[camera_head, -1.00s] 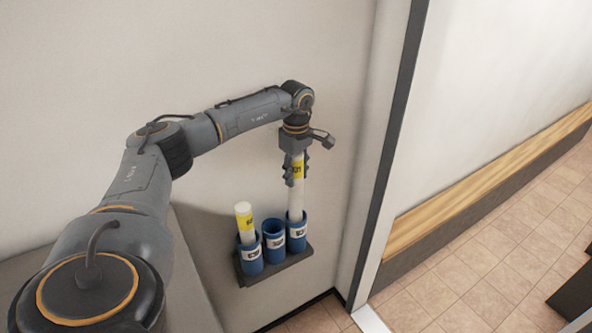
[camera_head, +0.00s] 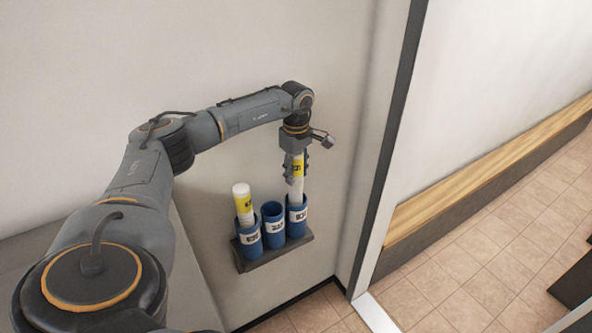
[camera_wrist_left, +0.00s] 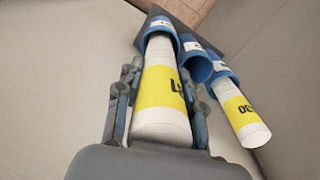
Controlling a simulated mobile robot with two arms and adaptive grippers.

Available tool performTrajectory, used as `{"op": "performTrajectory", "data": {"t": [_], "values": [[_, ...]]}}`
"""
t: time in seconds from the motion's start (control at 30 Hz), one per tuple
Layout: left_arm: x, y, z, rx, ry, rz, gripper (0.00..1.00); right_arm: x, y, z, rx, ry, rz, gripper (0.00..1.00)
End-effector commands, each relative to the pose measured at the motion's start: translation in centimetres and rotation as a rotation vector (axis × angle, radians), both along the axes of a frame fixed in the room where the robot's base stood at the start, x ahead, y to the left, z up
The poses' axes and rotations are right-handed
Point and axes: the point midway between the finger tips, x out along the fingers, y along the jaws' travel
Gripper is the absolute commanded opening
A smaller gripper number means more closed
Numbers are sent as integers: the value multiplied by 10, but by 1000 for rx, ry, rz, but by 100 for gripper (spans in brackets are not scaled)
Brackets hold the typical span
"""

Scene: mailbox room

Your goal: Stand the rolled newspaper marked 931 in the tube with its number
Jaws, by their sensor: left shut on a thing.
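My left gripper (camera_head: 297,172) is shut on a rolled white newspaper (camera_head: 297,190) with a yellow label and holds it upright. Its lower end is inside the mouth of the right-hand blue tube (camera_head: 297,222). The newspaper also shows in the left wrist view (camera_wrist_left: 158,125), between the fingers; its label is partly hidden and I cannot read the whole number. The middle blue tube (camera_head: 273,226) is empty. Another rolled newspaper (camera_head: 242,198) with a yellow label stands slightly tilted in the left-hand tube (camera_head: 249,242). The tubes' white number labels are too small to read surely. My right gripper is out of view.
The tubes stand on a dark shelf (camera_head: 272,258) against the pale wall (camera_head: 300,50). A dark-edged wall corner (camera_head: 392,150) rises to the right of them. Beyond it are a long wooden bench (camera_head: 480,175) and a tiled floor (camera_head: 480,240).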

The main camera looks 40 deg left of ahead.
Motion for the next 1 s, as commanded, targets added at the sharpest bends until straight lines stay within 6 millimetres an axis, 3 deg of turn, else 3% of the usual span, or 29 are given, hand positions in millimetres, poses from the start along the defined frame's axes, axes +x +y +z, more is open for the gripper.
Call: {"op": "performTrajectory", "data": {"t": [0.2, 0.23, 0.33, 0.73, 1.0], "values": [[0, 0, 0, 0, 0, 0, 0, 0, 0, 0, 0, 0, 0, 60], [0, 0, 0, 0, 0, 0, 44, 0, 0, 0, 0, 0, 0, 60], [0, 0, 0, 0, 0, 0, 65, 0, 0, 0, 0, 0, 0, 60], [0, 0, 6, 0, 0, 0, 65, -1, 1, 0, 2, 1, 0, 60], [1, 0, 57, -1, -5, 0, 65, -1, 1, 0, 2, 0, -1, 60]]}}
